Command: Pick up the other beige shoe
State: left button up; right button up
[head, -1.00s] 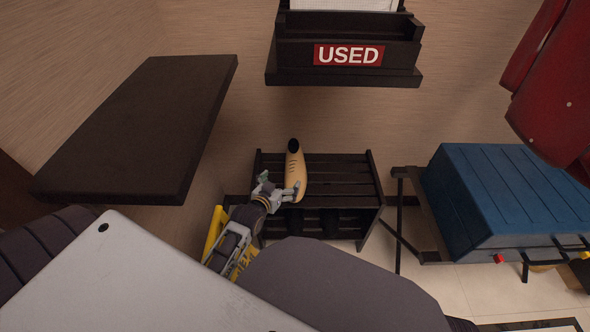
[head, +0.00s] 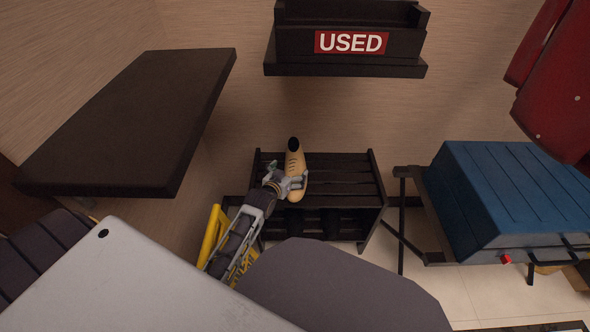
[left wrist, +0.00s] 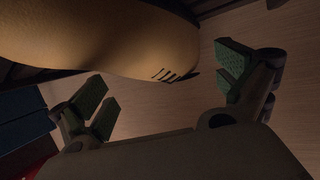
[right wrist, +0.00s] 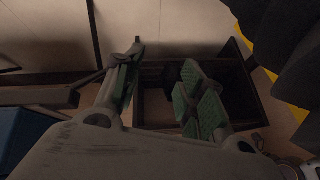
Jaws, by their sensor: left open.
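The beige shoe (head: 295,162), with a dark opening at its far end, is over the top of the dark slatted rack. I cannot tell whether it rests fully on the slats. My left gripper (head: 287,182) is open, with its fingers around the near half of the shoe. In the left wrist view the shoe (left wrist: 110,35) fills the upper left, with dark laces, and the green-padded fingers (left wrist: 165,85) are spread wide below and beside it. My right gripper (right wrist: 160,75) is open and empty in the right wrist view, above a dark open-fronted box shape.
The slatted rack (head: 345,180) stands against the wall, with dark shapes underneath. Above it hangs a dark shelf box with a red USED sign (head: 351,43). A dark tabletop (head: 120,120) is at left, a blue case on a stand (head: 500,195) at right.

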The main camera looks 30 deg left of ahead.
aim_at(295, 166)
jog(key=shift+s+f, duration=0.1)
jog(key=shift+s, duration=0.1)
pick_arm(q)
jog(key=shift+w, duration=0.1)
pick_arm(e)
jog(key=shift+w, duration=0.15)
pick_arm(q)
jog(key=shift+w, duration=0.1)
pick_arm(e)
jog(key=shift+w, duration=0.1)
